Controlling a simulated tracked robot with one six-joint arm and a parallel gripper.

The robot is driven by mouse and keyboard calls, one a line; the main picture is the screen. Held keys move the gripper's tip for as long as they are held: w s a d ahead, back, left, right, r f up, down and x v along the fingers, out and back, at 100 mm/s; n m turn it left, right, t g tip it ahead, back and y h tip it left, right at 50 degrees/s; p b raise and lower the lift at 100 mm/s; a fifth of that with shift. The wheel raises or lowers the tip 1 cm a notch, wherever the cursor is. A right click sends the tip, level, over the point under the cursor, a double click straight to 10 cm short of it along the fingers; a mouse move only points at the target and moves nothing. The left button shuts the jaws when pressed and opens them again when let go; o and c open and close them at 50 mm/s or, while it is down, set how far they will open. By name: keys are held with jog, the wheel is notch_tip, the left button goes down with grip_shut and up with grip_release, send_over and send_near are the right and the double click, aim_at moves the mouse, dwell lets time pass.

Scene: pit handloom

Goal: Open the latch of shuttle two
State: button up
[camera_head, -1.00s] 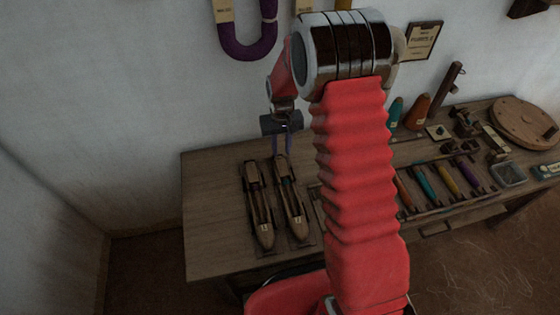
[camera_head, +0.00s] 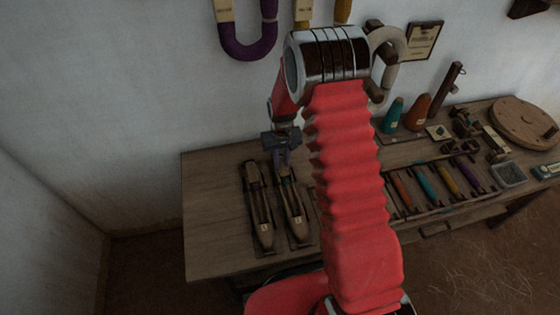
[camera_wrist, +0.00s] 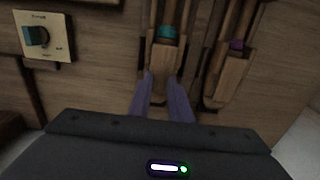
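Two dark wooden shuttles lie side by side on the bench: the left shuttle (camera_head: 262,218) and the right shuttle (camera_head: 295,213). Their number tags are too small to read. My gripper (camera_head: 282,158) is over the far end of the right shuttle, pointing down. In the wrist view my gripper (camera_wrist: 161,84) has its two purple fingers apart, with a pale wooden block (camera_wrist: 163,60) showing between and beyond them. A teal band (camera_wrist: 167,33) sits at this block's end. Whether the fingers touch the block, I cannot tell. A similar block (camera_wrist: 229,75) with a purple band belongs to the neighbouring shuttle.
The bench (camera_head: 212,230) is bare left of the shuttles. A rack of coloured bobbins (camera_head: 450,183), cones (camera_head: 418,112) and a round wooden board (camera_head: 525,122) stand to the right. The white wall (camera_head: 150,90) is close behind.

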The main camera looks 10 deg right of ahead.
grip_shut()
